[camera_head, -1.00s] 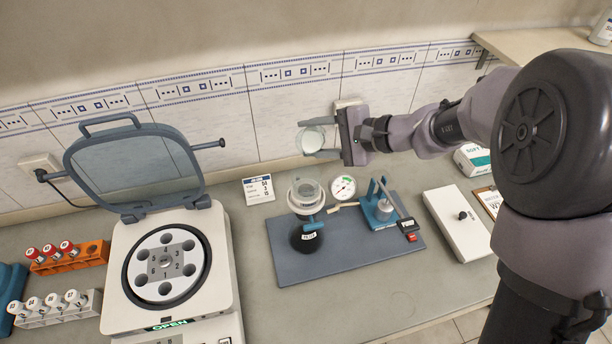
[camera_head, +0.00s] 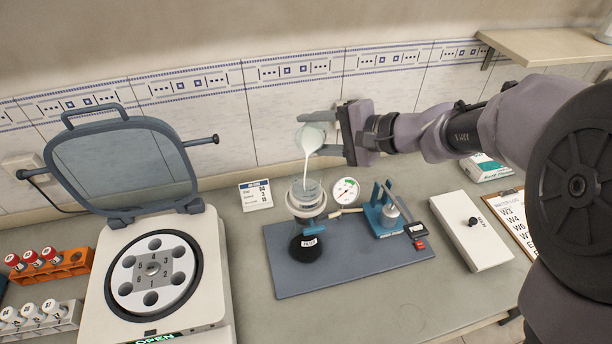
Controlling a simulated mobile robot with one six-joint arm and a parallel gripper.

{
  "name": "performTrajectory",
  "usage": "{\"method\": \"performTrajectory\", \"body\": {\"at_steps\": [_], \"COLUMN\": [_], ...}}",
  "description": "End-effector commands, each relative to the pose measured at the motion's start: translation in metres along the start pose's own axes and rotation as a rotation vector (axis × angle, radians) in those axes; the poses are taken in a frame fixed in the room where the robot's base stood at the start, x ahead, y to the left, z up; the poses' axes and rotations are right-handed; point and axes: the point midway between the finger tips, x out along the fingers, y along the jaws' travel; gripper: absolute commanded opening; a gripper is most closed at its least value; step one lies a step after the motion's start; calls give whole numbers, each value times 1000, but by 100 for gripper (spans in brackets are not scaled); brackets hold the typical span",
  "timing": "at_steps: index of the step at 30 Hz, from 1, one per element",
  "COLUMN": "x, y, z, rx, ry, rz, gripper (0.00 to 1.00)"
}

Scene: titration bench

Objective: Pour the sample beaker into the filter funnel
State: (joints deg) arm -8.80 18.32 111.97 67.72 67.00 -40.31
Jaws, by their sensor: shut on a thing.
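My gripper (camera_head: 322,133) is shut on the sample beaker (camera_head: 309,138), which holds a milky white liquid. The beaker is tilted above the filter funnel (camera_head: 306,192), and a white stream (camera_head: 307,168) falls from its lip into the funnel's mouth. The funnel is clear, sits in a white ring on top of a dark flask (camera_head: 306,243), and has a blue valve below it. Beaker and funnel are apart. The liquid level inside the funnel is hard to make out.
A grey-blue mat (camera_head: 330,276) carries the flask, a round gauge (camera_head: 345,190) and a small blue pump stand (camera_head: 384,213). An open centrifuge (camera_head: 155,275) stands to the left, with tube racks (camera_head: 50,265) beyond. A white box (camera_head: 470,230) and clipboard (camera_head: 512,217) lie to the right.

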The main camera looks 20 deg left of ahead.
Motion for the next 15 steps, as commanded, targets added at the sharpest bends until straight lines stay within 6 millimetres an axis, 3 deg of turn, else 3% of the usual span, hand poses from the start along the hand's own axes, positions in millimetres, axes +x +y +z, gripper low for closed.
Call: {"method": "performTrajectory", "body": {"at_steps": [15], "x": [1], "y": [2], "z": [-1], "rx": [-39], "ry": [14], "rz": [-16], "gripper": [4]}}
